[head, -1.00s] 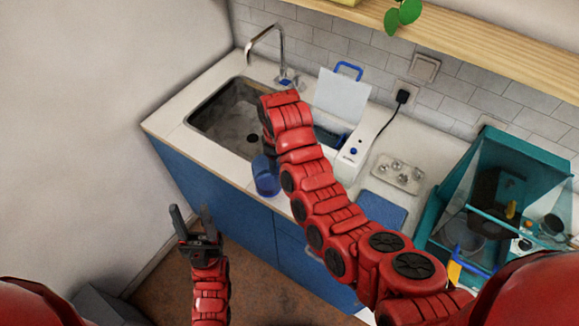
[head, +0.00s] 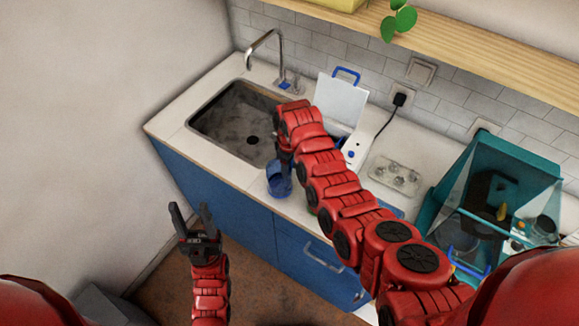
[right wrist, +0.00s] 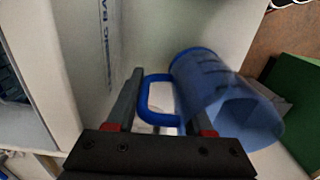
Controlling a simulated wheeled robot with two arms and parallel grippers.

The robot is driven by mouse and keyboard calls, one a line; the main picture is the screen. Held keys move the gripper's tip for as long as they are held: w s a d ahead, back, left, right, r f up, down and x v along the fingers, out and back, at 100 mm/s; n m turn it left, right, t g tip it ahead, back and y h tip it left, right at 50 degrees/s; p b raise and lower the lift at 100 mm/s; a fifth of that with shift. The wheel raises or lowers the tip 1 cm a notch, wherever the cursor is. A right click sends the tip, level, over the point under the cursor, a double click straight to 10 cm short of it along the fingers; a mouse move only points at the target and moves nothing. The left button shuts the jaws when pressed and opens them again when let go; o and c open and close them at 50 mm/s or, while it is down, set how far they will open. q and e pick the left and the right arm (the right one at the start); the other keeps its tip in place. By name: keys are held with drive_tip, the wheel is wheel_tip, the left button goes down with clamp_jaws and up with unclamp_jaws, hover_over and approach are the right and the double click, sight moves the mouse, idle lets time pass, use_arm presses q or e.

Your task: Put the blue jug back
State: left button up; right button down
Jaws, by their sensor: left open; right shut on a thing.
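The blue jug (head: 279,181) is see-through, with a darker blue rim and handle. In the head view it is at the counter's front edge, right of the sink. In the right wrist view the jug (right wrist: 225,105) lies tilted across the picture. My right gripper (right wrist: 160,98) is shut on its handle, which sits between the fingers. In the head view that gripper is mostly hidden behind my own red arm. My left gripper (head: 190,212) is open and empty, low in front of the blue cabinet.
A sink (head: 235,135) with a tap is at the left of the counter. A white device (head: 357,150) with a raised lid (head: 341,100) stands behind my right arm. A tray of small items (head: 395,175) and a teal clear-sided enclosure (head: 510,175) are further right.

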drive_tip(key=shift+c, duration=1.4)
unclamp_jaws()
drive_tip(key=shift+f, duration=0.1)
drive_tip(key=shift+r, duration=0.25)
drive_tip(key=shift+w+r, duration=0.1)
drive_tip(key=shift+r, duration=0.05)
wheel_tip(320, 180, up, 6)
drive_tip(key=b, duration=0.3)
drive_tip(key=shift+f, duration=0.2)
wheel_tip(320, 180, up, 4)
drive_tip(key=p, duration=0.3)
drive_tip(key=shift+f, duration=0.15)
drive_tip(key=shift+r+p, duration=0.35)
drive_tip(key=shift+r, duration=0.75)
